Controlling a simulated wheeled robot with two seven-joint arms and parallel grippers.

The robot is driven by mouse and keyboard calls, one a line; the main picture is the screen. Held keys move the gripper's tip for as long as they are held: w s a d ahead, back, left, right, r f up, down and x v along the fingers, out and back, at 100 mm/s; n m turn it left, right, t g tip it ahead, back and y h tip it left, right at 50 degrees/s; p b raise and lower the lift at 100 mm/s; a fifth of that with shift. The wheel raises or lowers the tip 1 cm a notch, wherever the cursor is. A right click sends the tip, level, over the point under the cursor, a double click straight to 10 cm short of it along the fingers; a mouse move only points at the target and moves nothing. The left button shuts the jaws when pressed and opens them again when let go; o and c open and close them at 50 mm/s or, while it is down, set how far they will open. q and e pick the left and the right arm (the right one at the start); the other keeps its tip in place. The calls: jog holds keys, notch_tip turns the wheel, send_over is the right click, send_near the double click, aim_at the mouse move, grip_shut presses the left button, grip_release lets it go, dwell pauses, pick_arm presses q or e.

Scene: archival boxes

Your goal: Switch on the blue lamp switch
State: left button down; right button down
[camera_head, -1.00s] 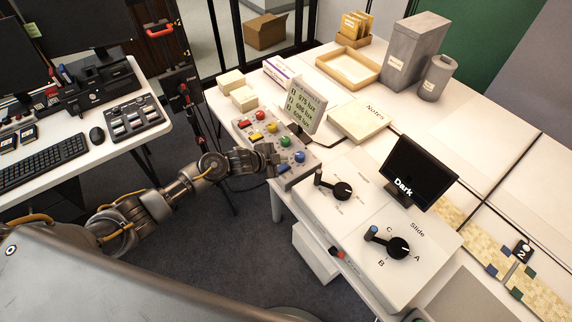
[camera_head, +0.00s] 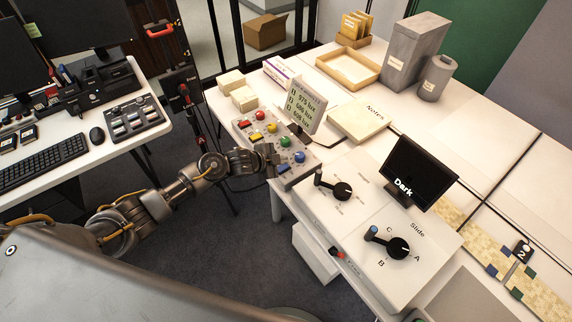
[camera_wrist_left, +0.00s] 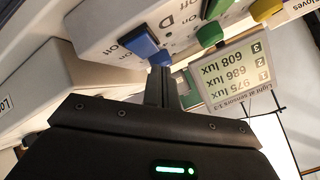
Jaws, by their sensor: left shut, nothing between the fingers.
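The grey switch panel (camera_head: 292,178) lies at the table's left edge, with red, yellow, green and blue knobs and coloured switches. The blue switch (camera_head: 284,170) is at its near end, beside the round blue knob (camera_head: 299,157). The blue switch also shows in the left wrist view (camera_wrist_left: 138,41), with "Off" printed by it. My left gripper (camera_head: 273,160) is shut and empty, right beside the blue switch. In the wrist view its fingertips are close to a second blue piece (camera_wrist_left: 161,58); I cannot tell whether they touch. My right gripper is not in view.
A lux display (camera_head: 306,107) stands behind the panel, with several readings. The white control box with a black dial (camera_head: 342,190) is close on the right, and a small "Dark" screen (camera_head: 419,172) stands beyond it. Open floor lies left of the table.

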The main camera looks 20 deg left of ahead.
aim_at(280, 169)
pick_arm(q)
jog(key=shift+f, duration=0.15)
dwell(0.3)
jog(key=shift+f, duration=0.3)
jog(key=shift+f+b, duration=0.35)
jog(key=shift+b, duration=0.2)
dwell(0.3)
jog(key=shift+r, duration=0.1)
jog(key=shift+r+p, duration=0.7)
jog(key=shift+p, duration=0.15)
jog(key=shift+r, duration=0.15)
jog(key=r+p, duration=0.4)
jog(key=p, duration=0.1)
jog(key=shift+s+a+r, duration=0.25)
jog(key=shift+s+r, duration=0.05)
jog(key=shift+r, duration=0.1)
jog(key=shift+f, duration=0.1)
